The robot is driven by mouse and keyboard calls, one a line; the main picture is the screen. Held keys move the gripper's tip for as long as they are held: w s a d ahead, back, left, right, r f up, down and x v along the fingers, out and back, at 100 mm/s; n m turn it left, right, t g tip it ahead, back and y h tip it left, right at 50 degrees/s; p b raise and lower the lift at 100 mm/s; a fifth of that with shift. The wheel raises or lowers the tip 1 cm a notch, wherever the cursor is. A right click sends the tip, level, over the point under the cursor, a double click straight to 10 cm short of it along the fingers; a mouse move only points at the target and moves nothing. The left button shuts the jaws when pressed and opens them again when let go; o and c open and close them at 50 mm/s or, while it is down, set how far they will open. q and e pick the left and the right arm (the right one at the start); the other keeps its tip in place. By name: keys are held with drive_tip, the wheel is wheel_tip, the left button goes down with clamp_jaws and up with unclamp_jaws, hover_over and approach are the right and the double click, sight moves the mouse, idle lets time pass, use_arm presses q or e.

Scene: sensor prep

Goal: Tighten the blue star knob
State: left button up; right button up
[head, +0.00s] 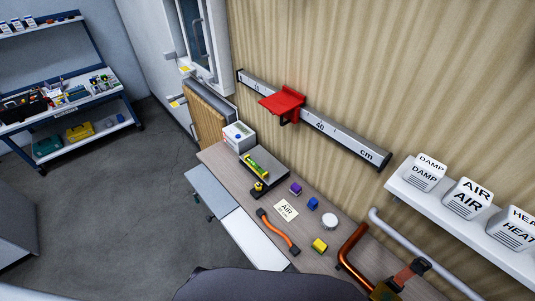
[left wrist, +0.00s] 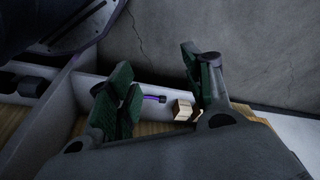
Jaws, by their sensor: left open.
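I cannot make out a blue star knob for certain in either view. A small blue piece (head: 312,203) lies on the wooden bench top (head: 235,178) in the head view, too small to tell its shape. A red carriage (head: 284,103) sits on the grey scale rail (head: 340,135) marked in cm on the wall; no knob shows on it. My left gripper (left wrist: 158,78) is open in the left wrist view, its green-padded fingers apart with nothing held. A purple-and-black piece (left wrist: 154,98) and a light wooden block (left wrist: 184,110) show beyond its fingers. My right gripper is not in view.
A copper pipe (head: 352,246) and white shelf (head: 455,222) stand right.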

use_arm(q)
drive_tip(key=w+d+r+t+b, duration=0.1)
drive_tip(key=w+r, duration=0.3)
drive_tip(key=r, duration=1.1)
drive_tip(key=w+d+r+t+b, duration=0.1)
drive_tip(key=w+r, duration=0.3)
drive_tip(key=r, duration=1.1)
drive_tip(key=w+d+r+t+h, duration=0.2)
drive_tip(key=w+r, duration=0.6)
drive_tip(key=r, duration=0.3)
drive_tip(key=w+d+r+m+t+h, duration=0.1)
drive_tip(key=w+d+r+t+h, duration=0.1)
drive_tip(key=w+r, duration=0.75)
drive_tip(key=w+d+r+t+h, duration=0.15)
drive_tip(key=w+r, duration=0.45)
drive_tip(key=r, duration=0.7)
drive_tip(key=s+r+m+t+h, duration=0.1)
drive_tip(key=s+r+t+h, duration=0.1)
drive_tip(key=r, duration=1.7)
drive_tip(key=s+d+r+m+t+h, duration=0.1)
drive_tip(key=s+r+t+h, duration=0.1)
drive_tip(key=r, duration=1.8)
drive_tip(key=shift+s+d+r+m+h+b, duration=0.3)
drive_tip(key=shift+s+m+h+b, duration=0.1)
drive_tip(key=shift+s+h, duration=0.35)
drive_tip(key=shift+w, duration=0.2)
